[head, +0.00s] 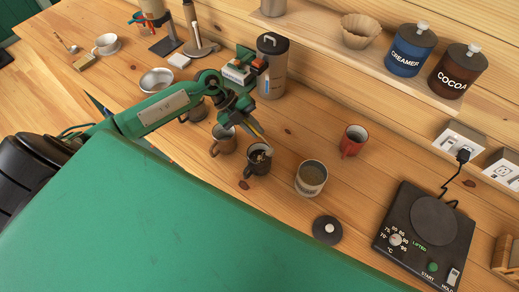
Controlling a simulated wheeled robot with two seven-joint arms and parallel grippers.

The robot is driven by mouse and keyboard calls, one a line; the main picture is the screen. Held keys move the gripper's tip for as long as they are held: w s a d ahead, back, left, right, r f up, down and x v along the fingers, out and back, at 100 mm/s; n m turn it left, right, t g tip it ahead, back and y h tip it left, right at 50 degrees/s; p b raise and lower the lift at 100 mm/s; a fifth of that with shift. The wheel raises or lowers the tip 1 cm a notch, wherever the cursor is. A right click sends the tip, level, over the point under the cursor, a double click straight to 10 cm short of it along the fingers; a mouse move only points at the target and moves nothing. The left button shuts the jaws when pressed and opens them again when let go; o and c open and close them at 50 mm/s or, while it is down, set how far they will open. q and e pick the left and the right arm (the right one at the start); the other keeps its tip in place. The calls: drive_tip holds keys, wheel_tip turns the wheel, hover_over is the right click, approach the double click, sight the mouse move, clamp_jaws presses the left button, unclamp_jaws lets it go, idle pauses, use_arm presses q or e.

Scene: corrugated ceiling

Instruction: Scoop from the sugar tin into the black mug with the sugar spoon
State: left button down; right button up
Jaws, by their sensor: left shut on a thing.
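The black mug (256,167) stands upright on the wooden counter, with something pale showing in its mouth. The open sugar tin (310,186) stands to its right, filled with a brownish, grainy content. My left gripper (241,114) is above and left of the black mug, shut on the sugar spoon (256,129). The spoon's thin handle slants down to the right towards the mug's mouth. I cannot tell whether the pale patch is the spoon's bowl or what the spoon carries. My right gripper is not in view.
A brown mug (224,147) stands close left of the black mug. A dark lid (327,230) lies below the tin. A red mug (353,140) and a hot plate (428,232) are to the right. A grey canister (271,65) stands behind my gripper.

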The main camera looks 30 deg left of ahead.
sight(252, 129)
use_arm(q)
drive_tip(key=shift+s+a+f+h+b, duration=0.1)
drive_tip(key=shift+a+f+h+b, duration=0.55)
drive_tip(key=shift+b, duration=0.95)
drive_tip(key=shift+a+f+h+b, duration=0.3)
drive_tip(key=shift+h+b, duration=0.65)
drive_tip(key=shift+b, duration=0.6)
drive_tip(key=shift+a+f+h+b, duration=0.5)
drive_tip(key=shift+h+b, duration=0.4)
drive_tip(key=shift+b, duration=0.9)
drive_tip(key=shift+s+a+r+t+h+b, duration=0.15)
drive_tip(key=shift+a+t+h+b, duration=0.25)
drive_tip(key=shift+a+h+b, duration=0.45)
drive_tip(key=shift+r+h+b, duration=0.1)
drive_tip(key=shift+h+b, duration=0.8)
drive_tip(key=shift+h, duration=0.05)
drive_tip(key=shift+r+h, duration=0.6)
drive_tip(key=shift+r, duration=0.15)
idle(0.5)
